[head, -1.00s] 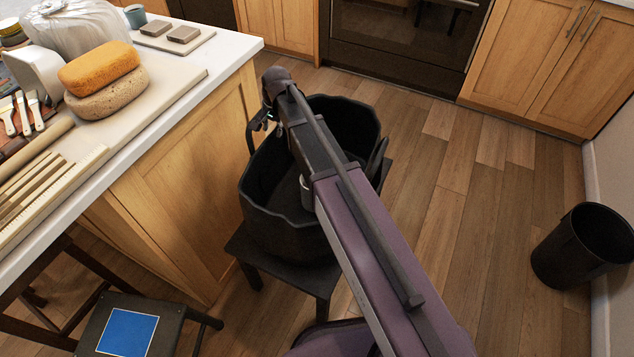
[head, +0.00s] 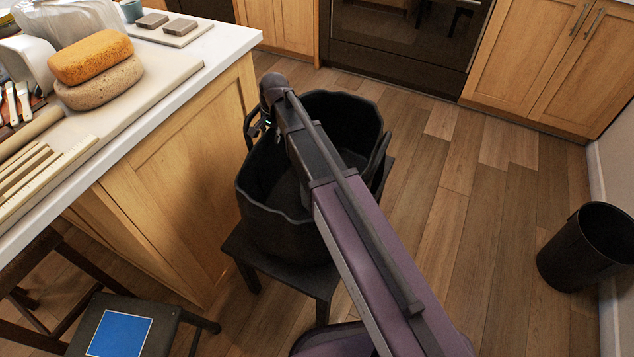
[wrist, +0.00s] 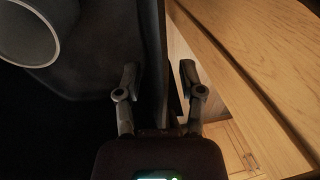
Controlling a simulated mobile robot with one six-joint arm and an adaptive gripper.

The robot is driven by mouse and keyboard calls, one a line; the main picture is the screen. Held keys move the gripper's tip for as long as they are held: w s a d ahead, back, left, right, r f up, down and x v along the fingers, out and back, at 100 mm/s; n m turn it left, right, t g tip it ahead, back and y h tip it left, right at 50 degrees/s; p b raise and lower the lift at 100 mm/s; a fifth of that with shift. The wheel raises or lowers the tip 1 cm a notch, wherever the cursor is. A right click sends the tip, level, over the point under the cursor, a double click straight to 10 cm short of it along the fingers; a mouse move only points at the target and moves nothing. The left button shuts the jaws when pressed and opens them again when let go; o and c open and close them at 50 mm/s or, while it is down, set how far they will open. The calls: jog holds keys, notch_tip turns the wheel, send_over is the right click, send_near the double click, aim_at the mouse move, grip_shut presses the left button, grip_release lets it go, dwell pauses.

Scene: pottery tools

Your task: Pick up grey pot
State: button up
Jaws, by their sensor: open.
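A grey pot (wrist: 28,30), round with a pale rim, shows in part at the upper left of the wrist view, inside the large black tub (head: 275,235). In the head view my arm hides it. My gripper (wrist: 159,73) is open and empty, to the right of the pot and apart from it. The tub's side wall shows in the gap between the fingers. In the head view my gripper (head: 260,127) is over the tub's left rim, beside the counter.
The tub stands on a dark stool (head: 290,273) close against the wooden counter (head: 180,180). Sponges (head: 93,68), tools and a small blue-grey cup (head: 131,10) are on the counter top. A black bin (head: 590,250) stands at right. Floor between is clear.

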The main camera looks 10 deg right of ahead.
jog(key=shift+a+f, duration=0.1)
jog(key=shift+f, duration=0.3)
dwell(0.3)
jog(key=shift+r, duration=0.1)
grip_shut()
